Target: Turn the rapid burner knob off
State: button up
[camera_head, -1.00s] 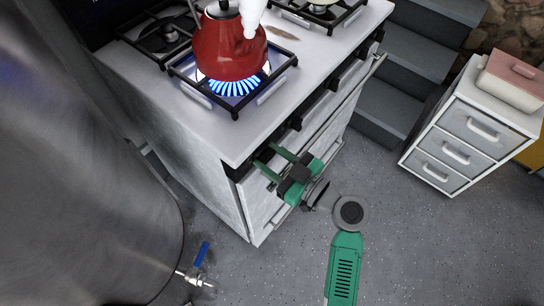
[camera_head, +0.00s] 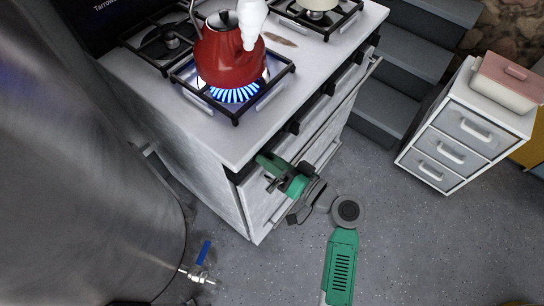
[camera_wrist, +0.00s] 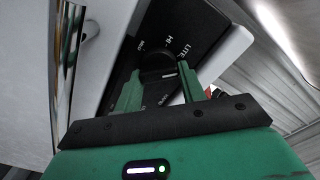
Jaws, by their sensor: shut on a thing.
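The gas stove (camera_head: 160,100) has a row of black knobs along its front edge. Blue flame (camera_head: 234,95) burns under a red kettle on the front burner. My gripper (camera_head: 266,168) is at the stove's near front corner, turned on its side. In the wrist view, a round black knob (camera_wrist: 157,66) sits on a dark panel with HI and LITE lettering. My gripper's two green fingers (camera_wrist: 161,88) reach to either side of the knob and are shut on it. In the head view the fingers hide this knob.
The red kettle (camera_head: 230,58) steams on the burner. Other knobs (camera_head: 293,127) and a long oven handle (camera_head: 345,100) line the stove front. A white drawer unit (camera_head: 455,140) stands right, and a large metal tank (camera_head: 90,190) left.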

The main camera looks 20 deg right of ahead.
jog(key=shift+d+f+m+p, duration=0.1)
jog(key=shift+m+p, duration=1.1)
jog(key=shift+m, duration=0.9)
jog(key=shift+f+m+p, duration=0.1)
jog(key=shift+m+p, duration=1.05)
jog(key=shift+m, duration=1.25)
jog(key=o, duration=1)
jog(key=p+v, duration=0.1)
jog(key=v, duration=0.6)
jog(key=shift+s+d+p, duration=0.2)
jog(key=shift+s+p, duration=0.15)
